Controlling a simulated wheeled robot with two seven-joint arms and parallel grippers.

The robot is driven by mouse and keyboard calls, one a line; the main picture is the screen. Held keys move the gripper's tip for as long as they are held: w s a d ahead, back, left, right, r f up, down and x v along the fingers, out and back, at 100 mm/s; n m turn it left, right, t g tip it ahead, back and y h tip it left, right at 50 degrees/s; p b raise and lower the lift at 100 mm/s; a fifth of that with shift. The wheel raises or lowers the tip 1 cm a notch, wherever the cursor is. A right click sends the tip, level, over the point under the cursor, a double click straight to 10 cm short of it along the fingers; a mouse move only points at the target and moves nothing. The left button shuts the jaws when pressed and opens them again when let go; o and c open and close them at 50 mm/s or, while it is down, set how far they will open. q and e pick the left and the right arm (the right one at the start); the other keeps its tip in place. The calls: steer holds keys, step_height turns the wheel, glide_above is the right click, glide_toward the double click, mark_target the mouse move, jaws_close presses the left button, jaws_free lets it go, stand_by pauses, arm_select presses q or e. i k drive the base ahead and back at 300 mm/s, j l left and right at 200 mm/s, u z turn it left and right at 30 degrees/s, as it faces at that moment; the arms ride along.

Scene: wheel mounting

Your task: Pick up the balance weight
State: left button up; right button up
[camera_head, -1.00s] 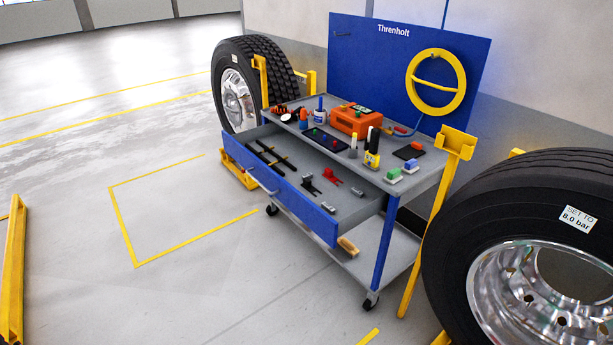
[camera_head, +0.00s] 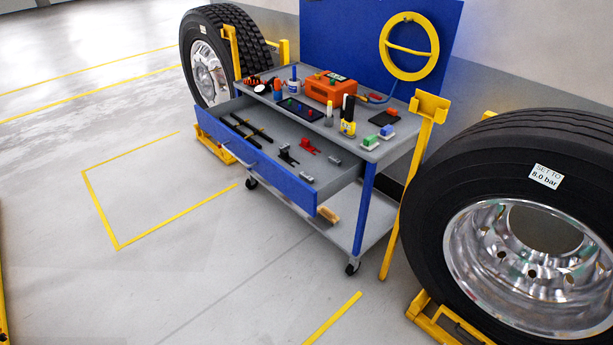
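Small grey blocks that look like balance weights lie in the open drawer (camera_head: 255,165) of the workshop cart. One grey block (camera_head: 307,177) is near the drawer's front right corner and another (camera_head: 335,160) is farther back. They are too small to tell for sure what they are. A red clip-like tool (camera_head: 309,146) and a black one (camera_head: 288,155) lie beside them, with black bars (camera_head: 251,128) to the left. Neither of my grippers is in view.
The cart's top holds an orange case (camera_head: 329,87), bottles and small blocks. A large tyre with a chrome rim (camera_head: 467,232) stands at the right, another tyre (camera_head: 222,50) behind left. A yellow post (camera_head: 411,190) stands beside the cart. The floor at the left is open.

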mark_target(303, 174)
steer(key=i+j, duration=0.1)
steer(key=i, duration=0.4)
steer(key=i+j, duration=0.1)
steer(key=i, duration=0.4)
steer(key=l+z, duration=0.05)
